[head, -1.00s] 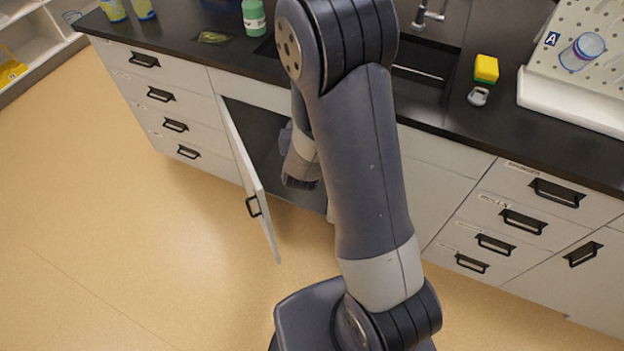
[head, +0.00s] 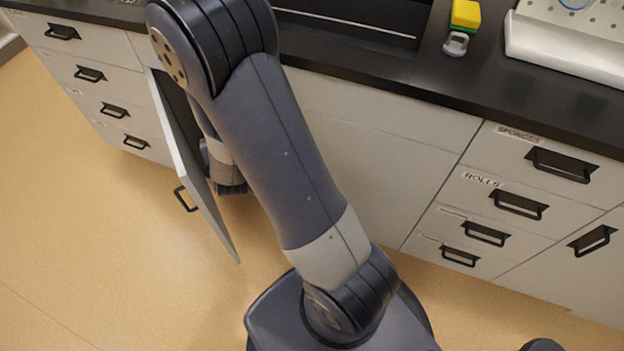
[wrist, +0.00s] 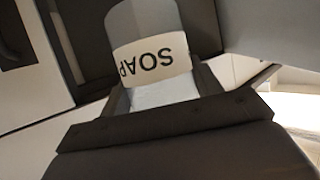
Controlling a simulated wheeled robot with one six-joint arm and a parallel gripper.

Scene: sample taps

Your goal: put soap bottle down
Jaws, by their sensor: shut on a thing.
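The soap bottle (wrist: 148,22) shows in the wrist view as a grey body with a pale label reading SOAP, upside down in the picture. My gripper (wrist: 158,88) is shut on it, with one finger on each side. Dark surfaces lie behind the bottle, and I cannot tell whether it touches any surface. In the head view the bottle and fingertips are hidden behind my arm, by the open cabinet door (head: 196,165).
The black counter (head: 480,75) bears a yellow sponge (head: 465,13), a small grey object (head: 455,44) and a white rack (head: 560,50). Closed drawers (head: 500,200) stand at the right. The tan floor (head: 90,250) is clear at the left.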

